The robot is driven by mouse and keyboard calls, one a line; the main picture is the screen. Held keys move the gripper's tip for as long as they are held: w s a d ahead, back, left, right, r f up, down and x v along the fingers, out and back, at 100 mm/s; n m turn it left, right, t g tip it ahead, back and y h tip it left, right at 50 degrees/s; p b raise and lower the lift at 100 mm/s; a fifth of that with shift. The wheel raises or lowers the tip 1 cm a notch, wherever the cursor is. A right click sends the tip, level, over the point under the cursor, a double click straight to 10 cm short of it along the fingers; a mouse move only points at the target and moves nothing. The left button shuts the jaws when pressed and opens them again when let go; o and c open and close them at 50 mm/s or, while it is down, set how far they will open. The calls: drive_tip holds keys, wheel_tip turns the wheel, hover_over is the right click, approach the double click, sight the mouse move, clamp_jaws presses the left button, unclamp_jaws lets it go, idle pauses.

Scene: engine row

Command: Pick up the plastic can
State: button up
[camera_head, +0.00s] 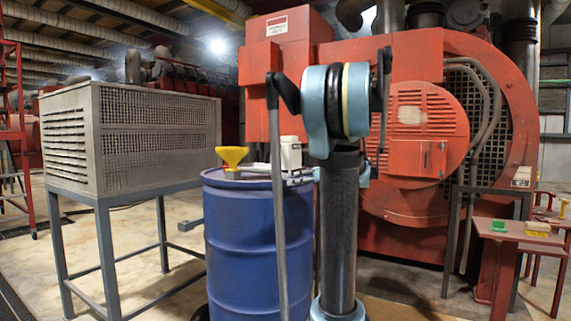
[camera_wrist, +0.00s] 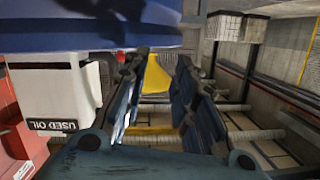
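The white plastic can (camera_head: 291,152) stands on top of the blue drum, partly hidden by my arm in the head view. In the wrist view, the white can (camera_wrist: 85,85) appears upside down at the left, with a "USED OIL" label. My gripper (camera_wrist: 163,62) is open there, its two dark fingers apart. The can is to the left of both fingers, not between them. In the head view, my arm hides most of the gripper near the drum top.
The blue drum (camera_head: 240,245) carries a yellow funnel (camera_head: 231,155) left of the can. A vented grey box (camera_head: 155,140) on a metal stand is further left. A large red engine (camera_head: 420,115) is behind. A small red table (camera_head: 515,232) holds green and yellow items at right.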

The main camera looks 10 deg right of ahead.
drive_tip(key=w+d+r+n+t+y, duration=0.1)
drive_tip(key=w+d+r+t, duration=0.1)
drive_tip(key=w+d+r, duration=0.35)
approach(274, 161)
drive_tip(key=x, duration=0.5)
drive_tip(key=shift+w+d+f, duration=0.15)
drive_tip(key=shift+w+f, duration=0.2)
drive_tip(key=shift+r+x, duration=0.15)
drive_tip(key=shift+x, duration=1.2)
drive_tip(key=shift+r+x, duration=0.15)
drive_tip(key=shift+x, duration=1.2)
drive_tip(key=shift+w+d, duration=0.1)
drive_tip(key=shift+c, duration=0.6)
clamp_jaws()
